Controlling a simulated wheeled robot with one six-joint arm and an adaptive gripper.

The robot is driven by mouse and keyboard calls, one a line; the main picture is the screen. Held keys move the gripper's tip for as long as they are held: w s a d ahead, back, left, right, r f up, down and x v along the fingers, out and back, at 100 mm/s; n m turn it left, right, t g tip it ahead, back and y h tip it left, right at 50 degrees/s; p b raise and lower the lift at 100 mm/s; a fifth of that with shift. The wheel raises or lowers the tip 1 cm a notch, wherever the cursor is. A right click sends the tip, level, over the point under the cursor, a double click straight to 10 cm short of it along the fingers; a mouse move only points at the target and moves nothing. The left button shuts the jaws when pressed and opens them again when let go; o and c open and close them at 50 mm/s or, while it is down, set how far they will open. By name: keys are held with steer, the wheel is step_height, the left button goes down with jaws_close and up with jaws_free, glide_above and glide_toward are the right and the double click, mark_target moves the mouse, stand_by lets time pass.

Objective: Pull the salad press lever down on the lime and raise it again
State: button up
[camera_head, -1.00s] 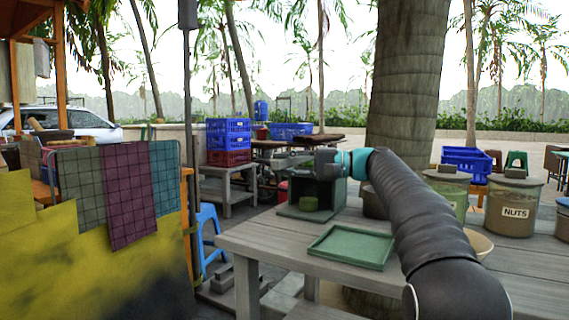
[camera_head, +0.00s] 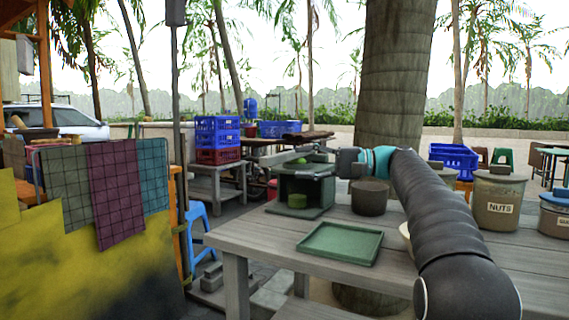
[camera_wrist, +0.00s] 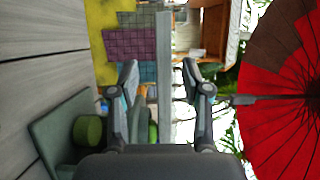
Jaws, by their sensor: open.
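The salad press (camera_head: 325,193) is a dark green, open-fronted box at the far left end of the table. A green cylinder (camera_head: 297,201) sits inside it, also seen in the wrist view (camera_wrist: 88,130). A rounded green thing, perhaps the lime (camera_wrist: 153,132), shows higher up beside the lever. The grey lever (camera_head: 283,158) is a bar running roughly level over the press top. My gripper (camera_head: 345,163) is at the right of the press top, partly hidden by its own wrist. In the wrist view my open fingers (camera_wrist: 160,78) stand either side of the lever (camera_wrist: 164,60); contact is unclear.
A green tray (camera_head: 341,245) lies on the grey table (camera_head: 235,240) in front of the press. A dark pot (camera_head: 370,198) stands right of the press, with the nuts canister (camera_head: 497,205) farther right. A tree trunk (camera_head: 395,80) rises behind the table.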

steer(key=shift+s+d, duration=0.15)
steer(key=shift+d, duration=0.95)
steer(key=shift+s+d, duration=0.15)
steer(key=shift+d, duration=0.9)
steer(key=shift+a, duration=0.1)
steer(key=s+a+f+h+p, duration=0.1)
steer(key=s+f+h, duration=0.1)
steer(key=s, duration=0.2)
steer(key=s+a+f+m+t+h+p, duration=0.1)
steer(key=s+a+f+h+p, duration=0.1)
steer(key=s, duration=0.3)
steer(key=s+a+f+m+h+p, duration=0.1)
steer(key=s+a+f+h, duration=0.1)
steer(key=s+f+h, duration=0.1)
steer(key=shift+s+a+t+h, duration=0.25)
steer(key=shift+s+t+h, duration=0.25)
steer(key=shift+s, duration=0.5)
steer(key=s+d+f+n+h+p, duration=0.1)
steer(key=s+d+f+h, duration=0.2)
steer(key=s+f, duration=0.2)
steer(key=s+d+f+n+h+p, duration=0.1)
steer(key=s+d+f+h+p, duration=0.1)
steer(key=s+f, duration=0.4)
steer(key=s+d+f+n+t+h+p, duration=0.1)
steer(key=s+d+f+h, duration=0.3)
steer(key=s, duration=0.8)
step_height(320, 180, down, 2)
steer(key=shift+s+f+h+p, duration=0.2)
steer(key=shift+h+p, duration=0.2)
steer(key=shift+p, duration=0.3)
